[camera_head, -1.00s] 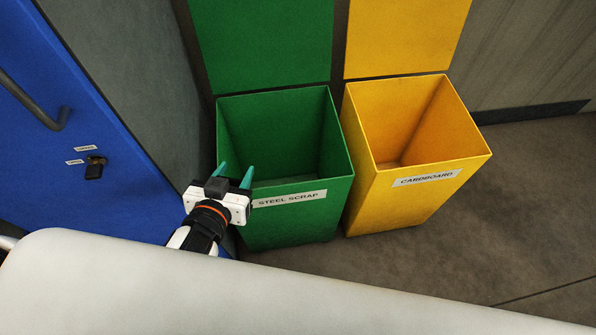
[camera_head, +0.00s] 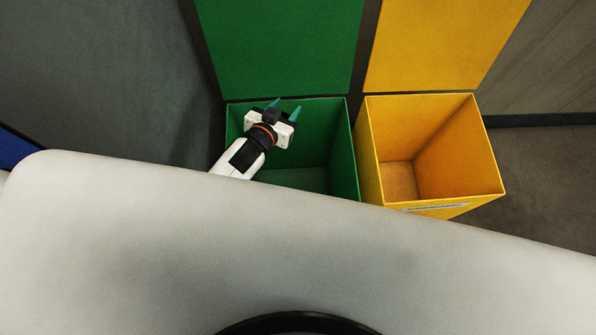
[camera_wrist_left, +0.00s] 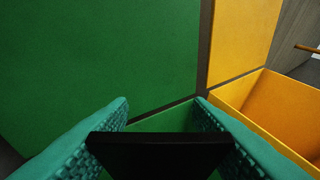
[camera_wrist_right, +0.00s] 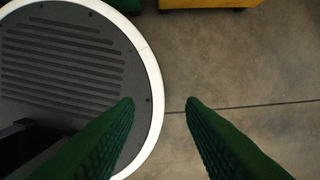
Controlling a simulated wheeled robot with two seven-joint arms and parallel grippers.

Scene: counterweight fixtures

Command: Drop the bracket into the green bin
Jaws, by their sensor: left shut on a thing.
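The green bin (camera_head: 352,150) stands open at the top, left of the yellow bin. My left gripper (camera_head: 284,108) is over the green bin's opening, towards its back left part. In the left wrist view the left gripper (camera_wrist_left: 162,118) is shut on a black bracket (camera_wrist_left: 160,152), which spans between its teal fingers. The bracket's far side and lower part are hidden there. In the head view it is mostly hidden by the gripper. My right gripper (camera_wrist_right: 160,102) shows only in the right wrist view, with its fingers apart and nothing between them.
The yellow bin (camera_head: 461,160) stands close beside the green bin on the right, also open. A green panel (camera_head: 280,45) and a yellow panel (camera_head: 440,45) rise behind the bins. Bare floor (camera_head: 540,185) lies right of the yellow bin.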

